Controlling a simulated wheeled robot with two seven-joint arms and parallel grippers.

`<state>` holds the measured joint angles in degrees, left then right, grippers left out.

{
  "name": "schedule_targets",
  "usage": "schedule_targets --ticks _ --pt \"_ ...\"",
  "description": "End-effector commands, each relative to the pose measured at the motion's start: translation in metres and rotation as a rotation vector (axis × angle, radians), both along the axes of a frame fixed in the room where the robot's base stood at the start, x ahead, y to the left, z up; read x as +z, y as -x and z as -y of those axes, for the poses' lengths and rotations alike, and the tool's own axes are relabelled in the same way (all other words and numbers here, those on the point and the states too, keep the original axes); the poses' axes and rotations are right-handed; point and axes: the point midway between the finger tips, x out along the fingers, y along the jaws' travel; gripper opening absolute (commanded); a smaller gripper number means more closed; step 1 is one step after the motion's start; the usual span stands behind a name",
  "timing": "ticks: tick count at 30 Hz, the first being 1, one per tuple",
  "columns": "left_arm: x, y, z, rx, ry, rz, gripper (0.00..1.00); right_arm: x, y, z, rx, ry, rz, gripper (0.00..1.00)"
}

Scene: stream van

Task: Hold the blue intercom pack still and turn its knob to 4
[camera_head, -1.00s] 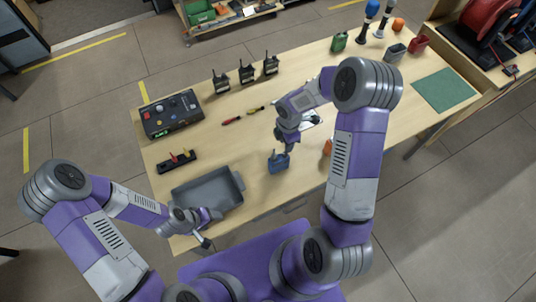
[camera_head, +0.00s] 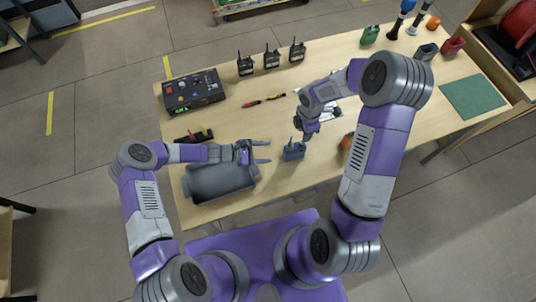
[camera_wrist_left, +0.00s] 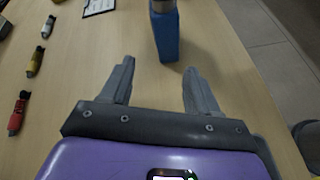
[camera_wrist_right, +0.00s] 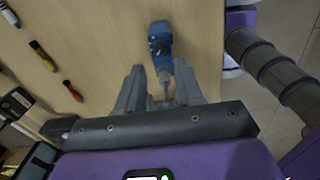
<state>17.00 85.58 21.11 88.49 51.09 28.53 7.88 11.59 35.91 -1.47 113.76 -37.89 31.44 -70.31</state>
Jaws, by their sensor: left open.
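The blue intercom pack (camera_head: 293,152) stands upright on the table, right of the grey tray. My left gripper (camera_head: 266,152) is open just left of it; in the left wrist view the pack (camera_wrist_left: 166,36) is beyond and between the spread fingertips, apart from them. My right gripper (camera_head: 304,135) is over the pack's far side. In the right wrist view its fingers (camera_wrist_right: 160,70) are apart, with a thin antenna between them and clear gaps on both sides. That view shows the pack's dark knob (camera_wrist_right: 157,45); the number it points to is too small to read.
The grey tray (camera_head: 222,182) lies under my left forearm. An orange object (camera_head: 346,142) stands right of the pack, partly hidden by my right arm.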

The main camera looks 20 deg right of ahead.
Motion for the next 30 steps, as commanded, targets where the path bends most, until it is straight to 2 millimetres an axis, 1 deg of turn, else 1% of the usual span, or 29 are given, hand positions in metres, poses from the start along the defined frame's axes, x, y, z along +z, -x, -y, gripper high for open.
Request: schedule_targets --ticks 1,3,6,9,14,30 --pt "-0.004 0.005 0.005 0.038 0.024 -0.080 0.61 0.000 0.000 0.000 0.000 0.000 0.000 0.36" --pt "-0.006 0.009 0.009 0.086 0.052 -0.173 0.61 0.000 0.000 0.000 0.000 0.000 0.000 0.36" --pt "-0.007 0.012 0.014 0.129 0.079 -0.258 0.61 0.000 0.000 0.000 0.000 0.000 0.000 0.36" --pt "-0.009 0.013 0.017 0.149 0.090 -0.295 0.61 0.000 0.000 0.000 0.000 0.000 0.000 0.36" --pt "-0.012 0.013 0.027 0.152 0.092 -0.302 0.61 0.000 0.000 0.000 0.000 0.000 0.000 0.36" --pt "-0.034 0.013 0.086 0.150 0.090 -0.297 0.61 0.000 0.000 0.000 0.000 0.000 0.000 0.36"
